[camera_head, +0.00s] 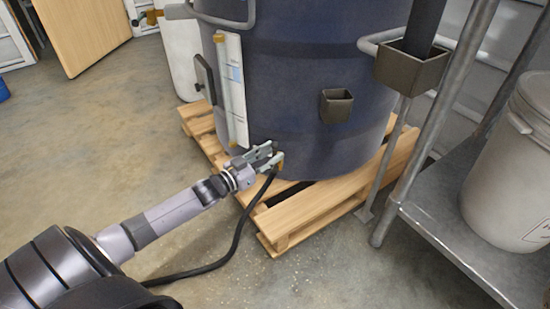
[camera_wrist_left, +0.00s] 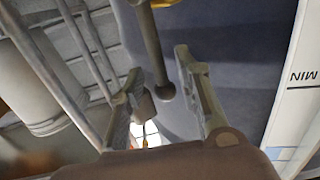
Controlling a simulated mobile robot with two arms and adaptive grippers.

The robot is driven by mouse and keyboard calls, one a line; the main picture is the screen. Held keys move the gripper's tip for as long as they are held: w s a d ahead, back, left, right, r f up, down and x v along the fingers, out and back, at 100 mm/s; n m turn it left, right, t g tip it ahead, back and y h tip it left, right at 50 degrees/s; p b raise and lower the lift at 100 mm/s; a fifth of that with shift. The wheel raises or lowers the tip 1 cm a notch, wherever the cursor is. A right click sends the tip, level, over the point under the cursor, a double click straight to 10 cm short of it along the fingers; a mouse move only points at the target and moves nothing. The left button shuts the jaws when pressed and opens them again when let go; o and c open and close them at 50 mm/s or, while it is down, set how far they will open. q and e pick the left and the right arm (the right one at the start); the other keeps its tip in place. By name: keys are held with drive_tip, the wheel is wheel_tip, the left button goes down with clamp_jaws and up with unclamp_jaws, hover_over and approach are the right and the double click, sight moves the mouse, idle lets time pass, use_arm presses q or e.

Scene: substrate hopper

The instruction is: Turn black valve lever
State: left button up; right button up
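The black valve lever (camera_wrist_left: 151,42) shows in the left wrist view as a dark rod with a round knob, running down from a yellow valve body (camera_wrist_left: 166,3) at the top edge. My left gripper (camera_wrist_left: 160,70) is open there, with its two fingers spread on either side of the lever. The knob end lies between the fingers, with gaps visible on both sides. In the head view my left gripper (camera_head: 270,157) is at the lower front of the dark blue hopper (camera_head: 300,100). It largely hides the lever there. My right gripper is out of view.
The hopper stands on a wooden pallet (camera_head: 318,207). A black hose (camera_head: 236,238) runs from the valve area across the floor. A metal shelf (camera_head: 440,215) with a white bucket (camera_head: 515,165) stands at the right. The floor at the left is clear.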

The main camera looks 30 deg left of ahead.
use_arm(q)
drive_tip(key=shift+b+x, duration=0.3)
drive_tip(key=shift+x, duration=0.8)
drive_tip(key=shift+c, duration=0.2)
clamp_jaws()
drive_tip(key=shift+d, duration=0.1)
